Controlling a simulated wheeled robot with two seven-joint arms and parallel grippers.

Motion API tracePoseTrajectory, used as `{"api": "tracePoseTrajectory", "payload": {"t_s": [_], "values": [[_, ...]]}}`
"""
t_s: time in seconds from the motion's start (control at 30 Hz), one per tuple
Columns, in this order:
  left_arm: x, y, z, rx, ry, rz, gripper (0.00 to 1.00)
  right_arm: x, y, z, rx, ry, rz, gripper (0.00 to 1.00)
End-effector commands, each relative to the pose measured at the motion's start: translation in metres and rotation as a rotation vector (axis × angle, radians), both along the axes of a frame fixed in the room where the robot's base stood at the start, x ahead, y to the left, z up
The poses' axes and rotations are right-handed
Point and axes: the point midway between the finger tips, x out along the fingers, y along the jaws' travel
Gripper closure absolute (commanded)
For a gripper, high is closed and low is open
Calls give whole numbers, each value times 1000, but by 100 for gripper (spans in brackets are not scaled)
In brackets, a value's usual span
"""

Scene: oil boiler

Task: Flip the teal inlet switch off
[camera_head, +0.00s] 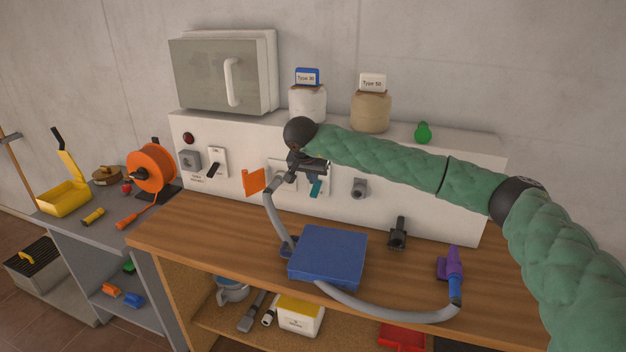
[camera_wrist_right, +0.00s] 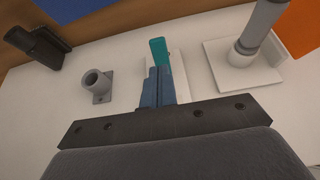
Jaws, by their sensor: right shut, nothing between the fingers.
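The teal inlet switch (camera_head: 316,188) is a teal lever on a white plate on the front of the white boiler panel. In the head view its lower part shows just below my right gripper, and its upper part is hidden. My right gripper (camera_head: 314,171) is at the switch, shut with nothing between its fingers. In the right wrist view the teal lever (camera_wrist_right: 158,50) sticks out beyond the closed fingertips (camera_wrist_right: 158,72), toward the tabletop side. The fingers overlap the lever's base and plate; I cannot tell whether they touch it. My left gripper is not in view.
A grey socket (camera_head: 358,188) is on the other side. A black-lever switch (camera_head: 215,168) is further left. A blue box (camera_head: 328,255) and grey hose lie on the wooden bench below.

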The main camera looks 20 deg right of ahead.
Motion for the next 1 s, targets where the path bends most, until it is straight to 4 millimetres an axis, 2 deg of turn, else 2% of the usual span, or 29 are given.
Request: {"api": "tracePoseTrajectory", "payload": {"t_s": [0.53,0.9,0.93,1.0], "values": [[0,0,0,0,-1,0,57,0,1,7,1,0,0,100],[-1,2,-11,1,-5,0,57,-8,11,44,0,0,-1,100],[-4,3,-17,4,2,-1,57,-10,12,40,1,1,0,100],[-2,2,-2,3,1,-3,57,-14,15,42,1,1,0,100]]}}
